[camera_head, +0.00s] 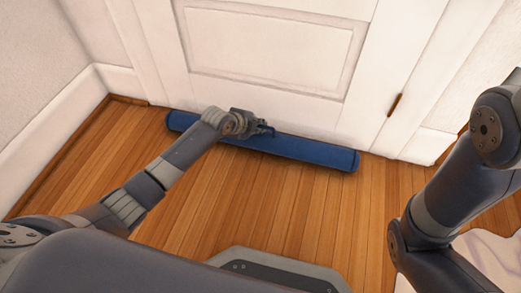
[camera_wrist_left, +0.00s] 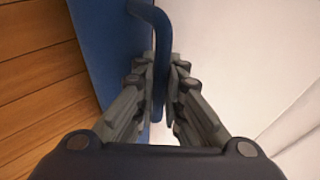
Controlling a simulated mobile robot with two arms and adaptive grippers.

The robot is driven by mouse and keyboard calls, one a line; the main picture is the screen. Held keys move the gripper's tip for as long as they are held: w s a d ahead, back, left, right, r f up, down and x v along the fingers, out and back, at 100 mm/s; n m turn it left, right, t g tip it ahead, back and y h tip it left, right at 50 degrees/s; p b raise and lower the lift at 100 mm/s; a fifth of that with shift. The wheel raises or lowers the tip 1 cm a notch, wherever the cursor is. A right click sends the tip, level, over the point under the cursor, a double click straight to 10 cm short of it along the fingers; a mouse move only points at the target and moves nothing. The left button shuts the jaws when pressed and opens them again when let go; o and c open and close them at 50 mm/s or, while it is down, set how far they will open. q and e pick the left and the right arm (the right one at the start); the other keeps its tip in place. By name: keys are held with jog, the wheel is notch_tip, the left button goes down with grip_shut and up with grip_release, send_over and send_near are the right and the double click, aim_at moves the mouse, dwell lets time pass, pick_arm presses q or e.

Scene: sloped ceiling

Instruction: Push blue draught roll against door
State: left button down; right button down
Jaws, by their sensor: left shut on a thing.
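The blue draught roll (camera_head: 310,151) lies lengthwise on the wooden floor along the foot of the white door (camera_head: 270,45). Its far long side is close to the door; I cannot tell whether it touches all along. My left gripper (camera_head: 268,129) is over the middle of the roll. In the left wrist view, its fingers (camera_wrist_left: 162,85) are shut on a curved blue handle (camera_wrist_left: 152,18) of the roll. The roll's body (camera_wrist_left: 105,45) shows left of the fingers there, with a pale surface to the right. My right arm shows at the right, but its gripper is out of view.
Bare wooden floor (camera_head: 230,205) lies in front of the roll. A wall with a white baseboard (camera_head: 50,125) runs along the left. The door frame (camera_head: 415,95) has a brown hinge (camera_head: 394,104). A pale cloth (camera_head: 490,255) lies at the lower right.

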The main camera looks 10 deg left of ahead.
pick_arm(q)
jog(key=shift+w+r+b, duration=0.15)
jog(key=shift+w+b, duration=0.25)
jog(key=shift+w, duration=0.55)
jog(key=shift+w, duration=0.15)
jog(key=shift+w+d+b, duration=0.1)
jog(key=shift+w+b, duration=0.7)
jog(key=shift+w, duration=0.2)
jog(key=c, duration=1.6)
grip_release()
jog(key=shift+c, duration=0.2)
jog(key=shift+o, duration=0.2)
